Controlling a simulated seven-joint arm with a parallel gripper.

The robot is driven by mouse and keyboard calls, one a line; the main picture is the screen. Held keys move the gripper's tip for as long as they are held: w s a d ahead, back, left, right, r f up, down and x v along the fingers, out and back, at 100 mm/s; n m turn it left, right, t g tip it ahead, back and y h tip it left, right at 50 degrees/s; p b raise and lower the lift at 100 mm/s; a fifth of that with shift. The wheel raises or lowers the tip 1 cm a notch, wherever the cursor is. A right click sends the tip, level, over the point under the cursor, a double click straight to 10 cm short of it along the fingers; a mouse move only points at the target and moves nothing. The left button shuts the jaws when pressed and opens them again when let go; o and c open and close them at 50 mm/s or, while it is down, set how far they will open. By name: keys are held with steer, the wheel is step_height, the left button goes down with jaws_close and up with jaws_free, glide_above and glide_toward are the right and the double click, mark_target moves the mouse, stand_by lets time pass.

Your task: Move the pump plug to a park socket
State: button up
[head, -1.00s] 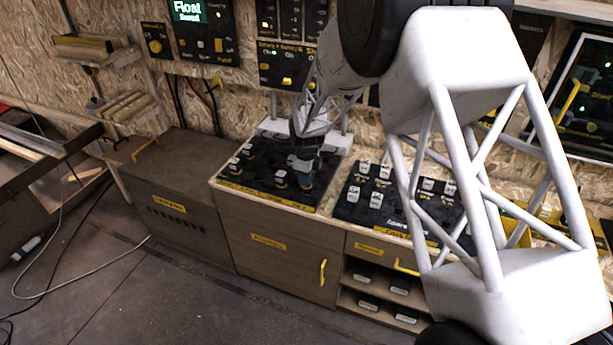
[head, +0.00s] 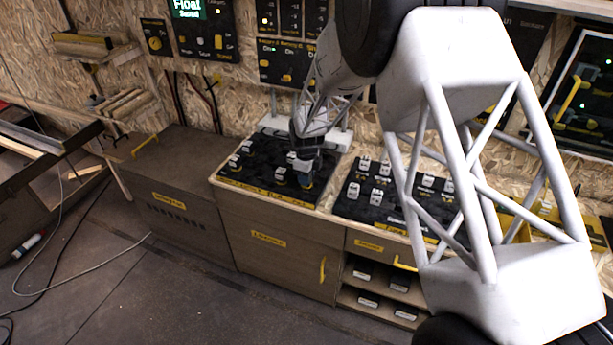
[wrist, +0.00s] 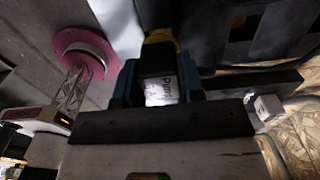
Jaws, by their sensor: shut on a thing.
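My gripper (head: 305,170) is over the right part of the left black socket panel (head: 240,180), pointing down. In the wrist view, its blue fingers are shut on the pump plug (wrist: 161,88), a dark block with a white label reading "Pump". A yellow part shows beyond the plug. In the head view the gripper mostly hides the plug, and I cannot tell whether it sits in a socket or is just above the panel.
A second black panel (head: 345,208) with several white-topped plugs lies to the right, partly behind my arm. Control boxes (head: 205,35) hang on the wall behind. The brown cabinet top (head: 175,160) at left is largely clear.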

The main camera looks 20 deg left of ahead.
steer(key=shift+f, duration=0.8)
stand_by(0.9)
steer(key=o, duration=1.5)
steer(key=shift+r, duration=0.1)
steer(key=shift+r, duration=4.4)
